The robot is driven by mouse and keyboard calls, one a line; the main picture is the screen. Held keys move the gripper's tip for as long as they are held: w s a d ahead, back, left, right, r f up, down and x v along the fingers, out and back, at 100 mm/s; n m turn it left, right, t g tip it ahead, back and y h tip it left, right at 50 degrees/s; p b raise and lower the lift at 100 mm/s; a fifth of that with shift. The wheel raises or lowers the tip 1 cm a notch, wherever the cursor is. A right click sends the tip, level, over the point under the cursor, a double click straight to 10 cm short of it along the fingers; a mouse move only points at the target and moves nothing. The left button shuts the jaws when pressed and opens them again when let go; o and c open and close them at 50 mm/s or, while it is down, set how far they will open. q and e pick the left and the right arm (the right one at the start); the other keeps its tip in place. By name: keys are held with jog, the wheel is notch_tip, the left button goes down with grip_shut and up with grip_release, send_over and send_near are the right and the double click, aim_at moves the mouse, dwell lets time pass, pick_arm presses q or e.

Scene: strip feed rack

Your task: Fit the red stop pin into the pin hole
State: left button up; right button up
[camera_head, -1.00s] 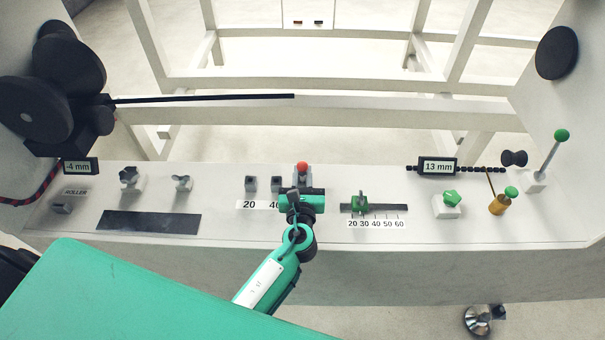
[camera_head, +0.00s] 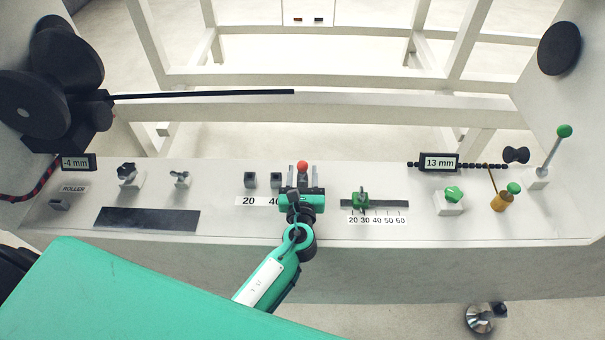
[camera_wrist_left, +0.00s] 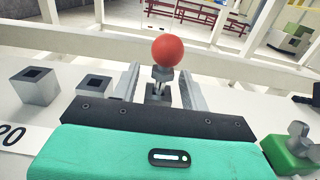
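The red stop pin (camera_head: 302,165) stands upright between the fingers of my left gripper (camera_head: 302,175). In the left wrist view its red ball (camera_wrist_left: 168,52) tops a short metal stem. The stem's lower end meets a dark square block (camera_wrist_left: 157,92), partly hidden behind the gripper body; how deep it sits I cannot tell. The left gripper (camera_wrist_left: 160,85) is open, with a finger on each side of the pin and a gap to both. Two more grey blocks with square holes (camera_head: 250,181) (camera_head: 276,181) stand left of it. My right gripper is not in view.
A green slider (camera_head: 361,201) on a scale marked 20 to 60 sits close to the right. A green knob (camera_head: 453,194), a brass plunger (camera_head: 502,202) and a lever (camera_head: 551,152) stand farther right. Knobs and a dark plate (camera_head: 148,219) are left.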

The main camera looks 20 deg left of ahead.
pick_arm(q)
jog(key=shift+s, duration=0.1)
jog(key=b+v, duration=0.1)
jog(key=v, duration=1.2)
jog(key=shift+f, duration=0.1)
jog(key=shift+s+d, duration=0.1)
jog(key=shift+s, duration=0.25)
